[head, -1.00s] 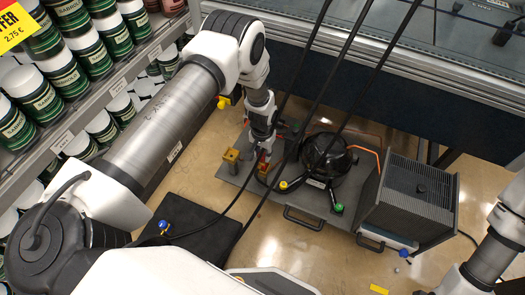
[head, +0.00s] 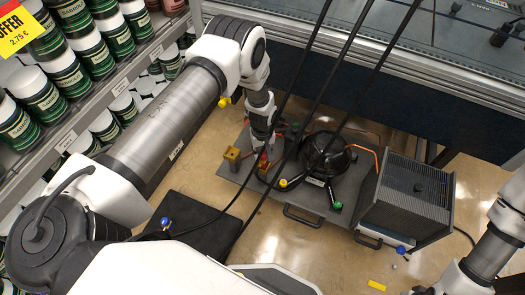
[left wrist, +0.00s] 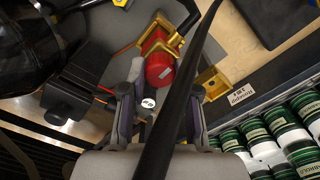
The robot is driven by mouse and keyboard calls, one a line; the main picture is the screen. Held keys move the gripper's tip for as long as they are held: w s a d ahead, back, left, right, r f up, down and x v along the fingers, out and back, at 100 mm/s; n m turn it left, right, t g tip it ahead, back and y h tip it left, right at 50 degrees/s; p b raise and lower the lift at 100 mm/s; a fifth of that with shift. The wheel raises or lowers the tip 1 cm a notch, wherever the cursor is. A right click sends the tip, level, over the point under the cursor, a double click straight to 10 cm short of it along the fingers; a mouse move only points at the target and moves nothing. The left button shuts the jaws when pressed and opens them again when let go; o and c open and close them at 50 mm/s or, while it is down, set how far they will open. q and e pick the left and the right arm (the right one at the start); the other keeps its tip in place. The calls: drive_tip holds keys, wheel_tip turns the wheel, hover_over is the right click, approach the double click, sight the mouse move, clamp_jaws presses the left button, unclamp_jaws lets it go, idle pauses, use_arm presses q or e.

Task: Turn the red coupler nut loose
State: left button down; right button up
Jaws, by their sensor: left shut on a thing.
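The red coupler nut (left wrist: 160,72) shows beyond my left fingertips in the left wrist view, beside a brass fitting (left wrist: 158,40). In the head view only a small red patch of the nut (head: 265,158) shows at my gripper's tip. My left gripper (head: 263,148) points down at the nut from above and is shut on it. In the left wrist view its two fingers (left wrist: 157,88) stand on either side of the nut's near end, and a black hose hides part of the right finger. My right gripper is out of view.
A black round pump (head: 325,155) stands on a grey base plate (head: 290,200). A second brass block (head: 232,157) is left of my gripper. A finned grey box (head: 410,200) stands at right. Black hoses cross above. Shelves of jars (head: 60,70) line the left.

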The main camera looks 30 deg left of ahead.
sight(262, 154)
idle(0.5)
use_arm(q)
drive_tip(key=c, duration=0.8)
unclamp_jaws()
drive_tip(key=shift+c, duration=0.2)
wheel_tip(262, 154, up, 12)
drive_tip(key=shift+f, duration=0.1)
